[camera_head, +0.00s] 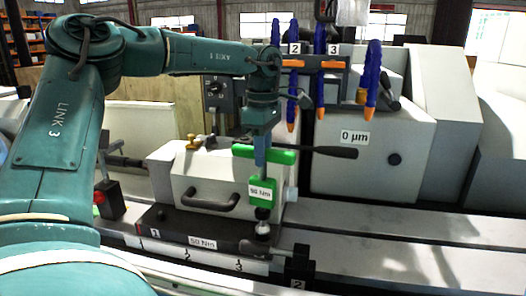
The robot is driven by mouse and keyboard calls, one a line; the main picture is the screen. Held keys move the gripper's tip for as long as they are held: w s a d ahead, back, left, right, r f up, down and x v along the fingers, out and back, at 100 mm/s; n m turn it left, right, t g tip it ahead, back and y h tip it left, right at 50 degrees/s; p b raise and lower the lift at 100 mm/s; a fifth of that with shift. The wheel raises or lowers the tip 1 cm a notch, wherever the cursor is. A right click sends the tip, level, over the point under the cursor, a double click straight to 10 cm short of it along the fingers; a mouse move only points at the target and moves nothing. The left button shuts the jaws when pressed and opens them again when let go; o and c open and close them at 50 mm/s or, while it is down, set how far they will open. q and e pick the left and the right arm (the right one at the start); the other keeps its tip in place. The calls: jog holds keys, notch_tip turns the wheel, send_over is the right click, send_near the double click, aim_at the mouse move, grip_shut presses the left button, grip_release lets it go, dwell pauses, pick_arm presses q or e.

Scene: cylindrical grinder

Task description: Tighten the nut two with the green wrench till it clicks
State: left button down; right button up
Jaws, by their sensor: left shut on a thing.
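The green wrench (263,192) stands upright at the right end of the white workhead, with a green T-handle and a white label reading about 50 Nm. My left gripper (260,155) is shut on the wrench at its handle, coming down from above. The wrench's dark lower end is just above or on a silver nut (262,230) at the right end of the dark base plate (170,222). I cannot tell whether they touch. My right gripper is not in view.
The white workhead (200,180) with a dark handle is left of the wrench. A black lever (335,152) sticks out to the right behind it. Blue coolant hoses (320,70) with orange tips hang behind. The pale machine bed (400,230) to the right is clear.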

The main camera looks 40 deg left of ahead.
pick_arm(q)
jog(key=shift+r, duration=2.5)
